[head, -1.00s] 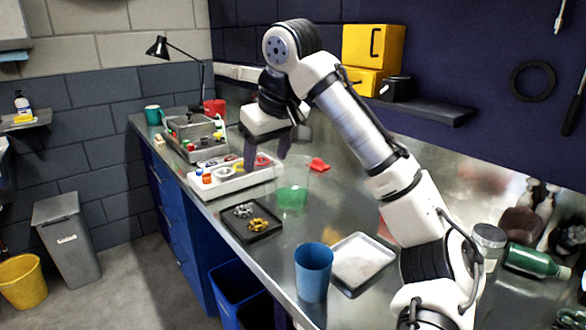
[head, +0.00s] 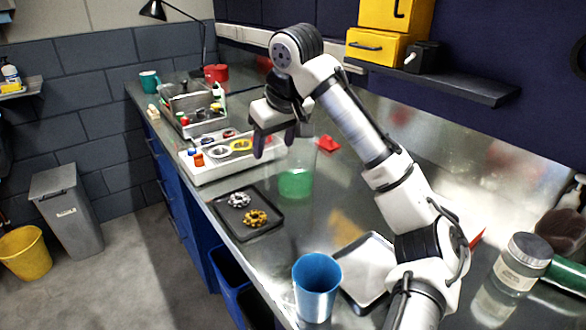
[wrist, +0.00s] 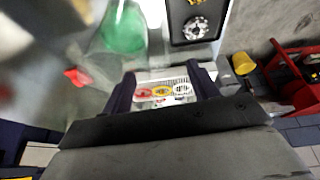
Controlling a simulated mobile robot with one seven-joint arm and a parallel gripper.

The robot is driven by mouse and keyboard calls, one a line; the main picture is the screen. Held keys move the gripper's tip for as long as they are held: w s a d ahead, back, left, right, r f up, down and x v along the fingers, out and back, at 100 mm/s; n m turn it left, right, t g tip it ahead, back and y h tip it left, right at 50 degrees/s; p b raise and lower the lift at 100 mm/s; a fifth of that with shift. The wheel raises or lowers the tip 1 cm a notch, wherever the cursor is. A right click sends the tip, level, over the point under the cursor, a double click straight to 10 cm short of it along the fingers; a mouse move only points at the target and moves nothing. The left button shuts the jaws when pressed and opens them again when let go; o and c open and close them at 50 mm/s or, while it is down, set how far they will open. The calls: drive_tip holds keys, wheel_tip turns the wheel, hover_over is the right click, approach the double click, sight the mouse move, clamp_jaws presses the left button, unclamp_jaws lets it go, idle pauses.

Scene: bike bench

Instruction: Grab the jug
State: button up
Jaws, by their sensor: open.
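The jug (head: 296,184) is clear with green liquid in its lower part and stands upright on the metal bench. In the wrist view the jug (wrist: 124,32) shows blurred at the upper left, outside the space between the fingers. My gripper (head: 275,146) is open and empty, its dark fingers just to the left of the jug's upper part in the head view. I cannot tell whether a finger touches the jug. In the wrist view my gripper (wrist: 164,78) has the white parts tray (wrist: 163,90) between its fingers, farther off.
A black tray with two gears (head: 217,232) lies in front of the jug. A blue cup (head: 316,288) and a shallow metal tray (head: 362,302) stand nearer. The white parts tray (head: 190,179) is behind left. A red object (head: 328,144) lies behind the jug.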

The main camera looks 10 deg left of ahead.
sight(272, 156)
drive_tip(key=shift+p+x, duration=0.55)
drive_tip(key=shift+x, duration=2.4)
drive_tip(key=shift+d, duration=0.1)
clamp_jaws()
drive_tip(key=shift+r, duration=0.15)
